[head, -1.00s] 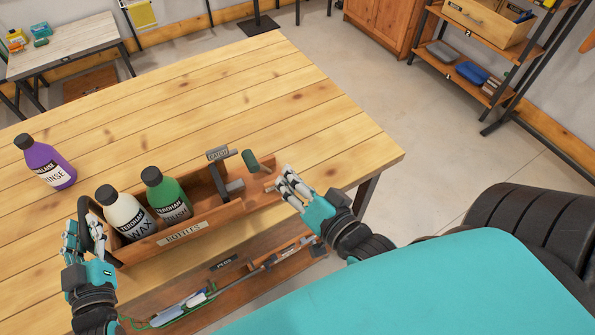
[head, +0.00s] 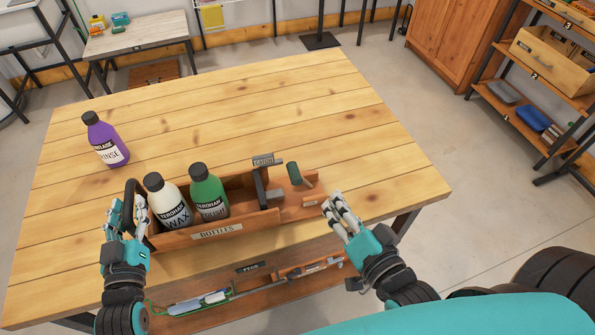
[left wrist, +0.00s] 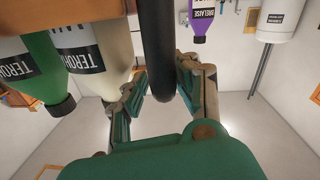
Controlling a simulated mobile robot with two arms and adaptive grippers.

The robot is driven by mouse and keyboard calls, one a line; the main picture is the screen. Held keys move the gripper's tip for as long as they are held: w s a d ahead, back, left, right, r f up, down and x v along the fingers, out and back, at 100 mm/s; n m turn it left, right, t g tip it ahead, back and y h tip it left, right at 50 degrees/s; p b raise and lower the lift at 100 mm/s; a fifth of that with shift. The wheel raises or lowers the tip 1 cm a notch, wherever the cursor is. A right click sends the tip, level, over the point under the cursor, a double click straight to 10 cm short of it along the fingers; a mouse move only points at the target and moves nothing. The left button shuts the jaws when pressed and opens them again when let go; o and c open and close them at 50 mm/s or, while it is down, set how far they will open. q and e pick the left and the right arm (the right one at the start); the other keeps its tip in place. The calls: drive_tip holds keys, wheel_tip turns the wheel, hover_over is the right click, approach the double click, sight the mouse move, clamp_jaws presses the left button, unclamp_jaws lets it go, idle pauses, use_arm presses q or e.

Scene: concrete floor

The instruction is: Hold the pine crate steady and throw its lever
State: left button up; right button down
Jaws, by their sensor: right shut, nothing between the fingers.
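The pine crate (head: 185,240), labelled BOTTLES, sits on the table. It holds a white wax bottle (head: 170,205) and a green bottle (head: 209,195). A grey upright post with a tag (head: 262,161) stands in its right part. My right gripper (head: 335,203) is shut and empty, just right of the crate, apart from the lever.
A purple rinse bottle (head: 105,141) stands on the table behind left, outside the crate. The table (head: 250,110) is clear behind the crate and to the right. A lower shelf (head: 265,290) with tools shows below the front edge.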

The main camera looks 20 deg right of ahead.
use_arm(q)
drive_tip(key=shift+o, duration=1)
drive_tip(key=shift+r, duration=0.15)
